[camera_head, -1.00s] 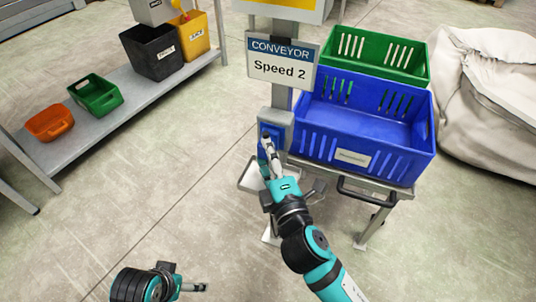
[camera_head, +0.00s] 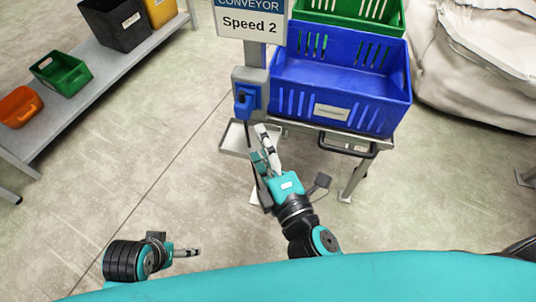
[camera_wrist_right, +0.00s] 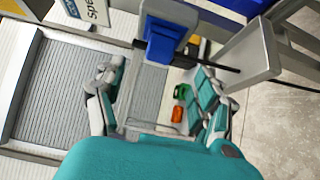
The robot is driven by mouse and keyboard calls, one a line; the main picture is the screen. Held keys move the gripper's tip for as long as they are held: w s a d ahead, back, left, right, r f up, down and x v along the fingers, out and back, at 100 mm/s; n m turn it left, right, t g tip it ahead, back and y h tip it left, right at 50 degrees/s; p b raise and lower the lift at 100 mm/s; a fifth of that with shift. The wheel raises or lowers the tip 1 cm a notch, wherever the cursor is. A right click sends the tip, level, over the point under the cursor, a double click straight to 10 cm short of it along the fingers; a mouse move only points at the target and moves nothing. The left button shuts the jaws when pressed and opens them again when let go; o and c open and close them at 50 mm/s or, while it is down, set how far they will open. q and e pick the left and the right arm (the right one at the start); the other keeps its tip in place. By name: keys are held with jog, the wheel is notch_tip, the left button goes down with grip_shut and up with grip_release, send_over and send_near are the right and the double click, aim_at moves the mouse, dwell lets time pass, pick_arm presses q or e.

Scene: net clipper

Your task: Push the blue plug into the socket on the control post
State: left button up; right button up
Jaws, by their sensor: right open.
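The control post carries a grey socket box (camera_head: 262,92) below its sign. The blue plug (camera_head: 245,101) is at the front of this box, with a dark cable hanging down. In the right wrist view the blue plug (camera_wrist_right: 161,44) sits against the grey box, its cable running right; I cannot tell how deep it is seated. My right gripper (camera_head: 261,148) is open and empty, below and apart from the plug. Its spread fingers show in the right wrist view (camera_wrist_right: 160,88). My left gripper (camera_head: 192,252) is low at the left, away from the post; its jaw state is unclear.
A small grey tray (camera_head: 232,150) sits low on the post, near my right gripper. A blue crate (camera_head: 375,117) stands on a metal stand to the right, with a green crate (camera_head: 395,18) behind. A shelf (camera_head: 75,104) with bins is at left. Floor between is clear.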

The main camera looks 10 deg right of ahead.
jog(key=v, duration=0.3)
dwell(0.6)
